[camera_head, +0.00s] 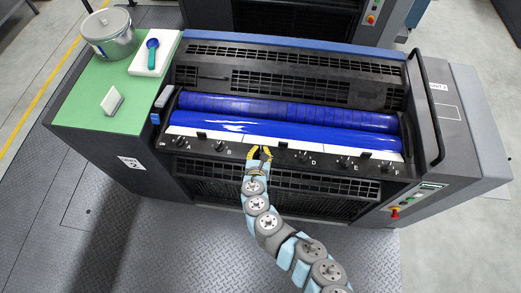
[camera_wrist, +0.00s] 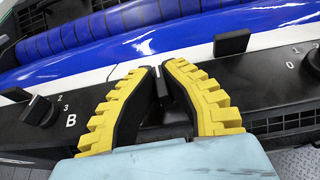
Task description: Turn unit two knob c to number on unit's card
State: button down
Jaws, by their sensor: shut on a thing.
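My gripper (camera_head: 260,153) is at the front control strip (camera_head: 283,157) of the unit, between the knobs lettered B and D. In the wrist view my yellow-toothed gripper (camera_wrist: 158,75) is shut on a dark knob, knob c (camera_wrist: 161,92), of which a narrow part shows between the fingers. Its own letter, scale and setting are hidden by the fingers. A small white card (camera_head: 113,101) stands tilted on the green top; no number is readable on it. A label on the grey side (camera_head: 131,163) seems to read unit 2.
Knob B (camera_wrist: 39,110) and knob D (camera_wrist: 314,59) flank my gripper. Black tabs (camera_wrist: 231,43) and blue rollers (camera_head: 290,112) lie just behind. A metal pot (camera_head: 109,35) and a blue-headed tool (camera_head: 152,52) on a white block rest on the green top (camera_head: 84,110).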

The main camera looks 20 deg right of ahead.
jog(key=shift+a+f+m+g+h, duration=0.1)
jog(key=shift+m+g+h, duration=0.6)
jog(key=shift+m+h, duration=0.3)
jog(key=shift+m+g+h+b, duration=0.45)
jog(key=shift+m+g+h, duration=0.05)
jog(key=shift+m, duration=0.1)
jog(key=shift+w+a+m+g+h+b, duration=0.1)
jog(key=shift+m+g+h+b, duration=0.95)
jog(key=shift+m+g, duration=0.35)
jog(key=shift+m+g+h+b, duration=0.65)
jog(key=shift+m+g+b, duration=0.25)
jog(key=shift+m+g, duration=0.35)
jog(key=shift+m+g+b, duration=0.55)
jog(key=shift+b, duration=0.1)
jog(key=m+g+b, duration=0.4)
jog(key=g+b, duration=0.1)
jog(key=b, duration=0.4)
jog(key=shift+f, duration=0.15)
jog(key=m+g+b, duration=0.1)
jog(key=b, duration=0.3)
jog(key=shift+w+m, duration=0.1)
jog(key=shift+m, duration=0.2)
jog(key=shift+r+g, duration=0.3)
jog(key=shift+g, duration=0.2)
